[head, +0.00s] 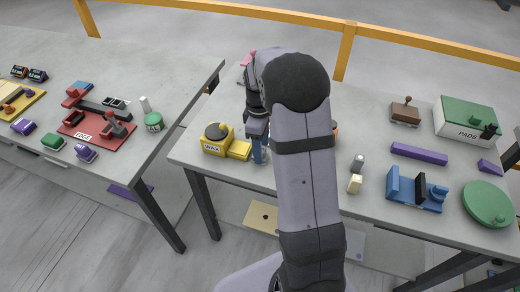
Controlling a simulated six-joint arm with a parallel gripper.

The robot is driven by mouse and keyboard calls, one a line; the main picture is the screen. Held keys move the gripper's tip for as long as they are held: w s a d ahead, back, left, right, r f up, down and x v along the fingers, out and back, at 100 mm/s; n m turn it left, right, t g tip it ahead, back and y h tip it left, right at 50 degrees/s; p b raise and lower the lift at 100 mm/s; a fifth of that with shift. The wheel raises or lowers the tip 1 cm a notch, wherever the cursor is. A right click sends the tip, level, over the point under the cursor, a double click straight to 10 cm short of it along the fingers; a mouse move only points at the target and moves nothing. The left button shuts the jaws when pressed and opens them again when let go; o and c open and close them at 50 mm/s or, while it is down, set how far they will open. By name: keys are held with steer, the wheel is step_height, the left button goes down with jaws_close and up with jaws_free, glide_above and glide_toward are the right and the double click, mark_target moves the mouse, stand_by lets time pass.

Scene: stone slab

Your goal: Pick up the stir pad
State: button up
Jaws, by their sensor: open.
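I cannot pick out the stir pad for certain; no label I can read names it. My gripper (258,158) points down near the front edge of the right-hand slab table, partly hidden by my own arm. It is open, just right of a yellow unit marked WAX (217,138) with a dark round top and a yellow block beside it. Something blue and a clear round shape show around the fingertips, too small to tell apart. A green-topped box marked PADS (467,112) stands at the back right.
The right table (385,118) also bears a brown stamp-like block (405,111), purple bar (419,154), blue holder (403,190), green round lid (488,203) and small cream block (355,184).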

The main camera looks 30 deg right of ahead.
steer(key=shift+w+d+m+t, duration=0.15)
steer(key=shift+w+d+m, duration=0.05)
steer(key=shift+w, duration=0.55)
steer(key=shift+w+d+m+t, duration=0.15)
steer(key=shift+w+m, duration=0.05)
steer(key=shift+w, duration=0.55)
steer(key=shift+d+f+p, duration=0.1)
steer(key=shift+f+p, duration=1.6)
steer(key=shift+f, duration=1.9)
steer(key=shift+c, duration=0.7)
steer(key=c, duration=1.1)
